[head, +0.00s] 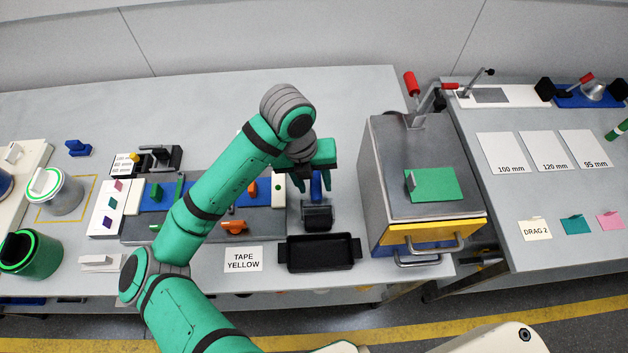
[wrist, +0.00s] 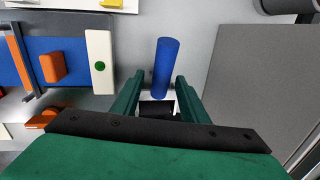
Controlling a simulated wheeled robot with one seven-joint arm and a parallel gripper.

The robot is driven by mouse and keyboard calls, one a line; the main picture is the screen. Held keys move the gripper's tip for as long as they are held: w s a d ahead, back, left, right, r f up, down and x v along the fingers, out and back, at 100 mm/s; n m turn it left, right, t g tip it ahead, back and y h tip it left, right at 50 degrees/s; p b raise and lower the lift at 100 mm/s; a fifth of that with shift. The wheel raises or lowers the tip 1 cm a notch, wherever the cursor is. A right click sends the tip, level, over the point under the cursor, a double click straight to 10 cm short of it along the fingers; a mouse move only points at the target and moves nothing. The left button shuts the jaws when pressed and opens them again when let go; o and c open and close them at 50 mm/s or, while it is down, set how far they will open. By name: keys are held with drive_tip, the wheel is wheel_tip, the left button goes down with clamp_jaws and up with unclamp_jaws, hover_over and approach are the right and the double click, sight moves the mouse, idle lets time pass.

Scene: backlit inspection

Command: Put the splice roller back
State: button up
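The splice roller appears to be the tool with a blue handle (head: 316,187) and a dark roller end (head: 317,216). It is on the table, just behind the black tray (head: 320,267). In the wrist view its blue handle (wrist: 165,68) points away from my palm side, and its dark end is partly hidden by my gripper. My gripper (head: 313,184) is at the handle. In the wrist view my gripper (wrist: 159,78) is open, with one green finger on each side of the roller and visible gaps. Whether a finger touches it I cannot tell.
A grey splice bench with blue strips and orange clamps (head: 235,227) lies left of the roller. A metal cabinet (head: 385,165) with a yellow drawer (head: 425,233) stands close on the right. A "TAPE YELLOW" card (head: 242,259) lies left of the tray. The table behind is clear.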

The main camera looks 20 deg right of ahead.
drive_tip(key=shift+r, duration=0.1)
wheel_tip(320, 180, up, 12)
drive_tip(key=a, duration=0.2)
drive_tip(key=shift+w, duration=0.15)
idle(0.6)
